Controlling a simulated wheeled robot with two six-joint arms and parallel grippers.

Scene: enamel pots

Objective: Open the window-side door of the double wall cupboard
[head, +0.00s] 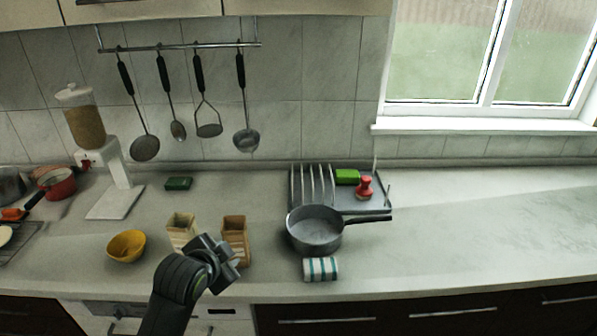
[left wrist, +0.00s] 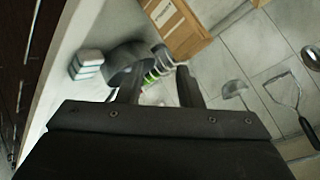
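The lower edge of the double wall cupboard shows at the top left of the head view. Its window-side door (head: 285,6) is the pale panel on the right, and the other door (head: 150,9) is on the left with part of a metal handle (head: 92,2). Both look shut; most of the cupboard is cut off by the frame. My left gripper (head: 232,262) is low over the counter by two wooden boxes, far below the cupboard. In the left wrist view its fingers (left wrist: 158,88) are apart with nothing held. My right gripper is not in view.
A utensil rail (head: 180,46) hangs below the cupboard. A wooden box (head: 235,238), a yellow bowl (head: 126,246), a grey pan (head: 315,230), a striped roll (head: 320,269) and a dispenser (head: 82,118) stand on the counter. The counter's right part (head: 480,220) is clear.

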